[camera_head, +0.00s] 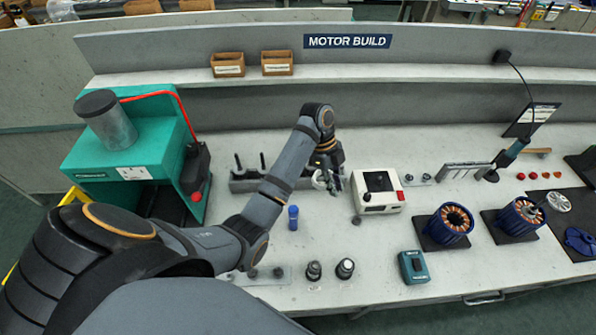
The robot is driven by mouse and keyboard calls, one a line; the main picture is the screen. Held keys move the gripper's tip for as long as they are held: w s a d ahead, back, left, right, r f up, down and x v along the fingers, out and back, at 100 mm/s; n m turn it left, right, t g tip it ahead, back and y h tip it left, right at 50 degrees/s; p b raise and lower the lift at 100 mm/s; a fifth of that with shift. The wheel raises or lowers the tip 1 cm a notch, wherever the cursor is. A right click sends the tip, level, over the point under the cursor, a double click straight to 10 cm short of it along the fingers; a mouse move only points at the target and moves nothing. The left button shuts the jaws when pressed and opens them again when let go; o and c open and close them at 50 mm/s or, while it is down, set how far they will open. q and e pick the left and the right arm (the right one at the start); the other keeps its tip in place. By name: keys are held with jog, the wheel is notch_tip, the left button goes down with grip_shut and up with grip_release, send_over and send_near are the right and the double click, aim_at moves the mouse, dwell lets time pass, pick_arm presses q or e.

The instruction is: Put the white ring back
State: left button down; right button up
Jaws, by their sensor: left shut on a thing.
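My left arm comes in from the left and reaches across the bench. My left gripper (334,189) points down and is shut on the white ring (318,180), which shows as a small pale curve at its fingers. A grey block with upright black pegs (242,184) stands just left of the gripper, partly hidden behind my arm. I cannot tell whether the ring touches the block or is around a peg. My right gripper is not in view.
A white box with a red button (380,192) stands close right of the gripper. A blue bottle (293,218) stands in front. A green machine (130,150) is at the left. Blue motor housings (449,226) sit on dark mats at the right. The back of the bench is mostly clear.

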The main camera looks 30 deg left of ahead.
pick_arm(q)
jog(key=s+d+f+n+p, duration=0.1)
jog(key=f+p, duration=0.1)
jog(key=p, duration=0.1)
jog(key=s+d+f+n+t+p, duration=0.1)
jog(key=d+f+n+p, duration=0.1)
jog(key=f+p, duration=0.1)
jog(key=s+d+f+n+t+p, duration=0.1)
jog(key=d+f+n+p, duration=0.1)
jog(key=p, duration=0.2)
jog(key=shift+f, duration=0.25)
jog(key=shift+a+f+b, duration=0.1)
jog(key=shift+f+b, duration=0.25)
notch_tip(320, 180, down, 3)
jog(key=b, duration=0.3)
jog(key=shift+w, duration=0.15)
jog(key=shift+f+b, duration=0.55)
jog(key=shift+b, duration=0.25)
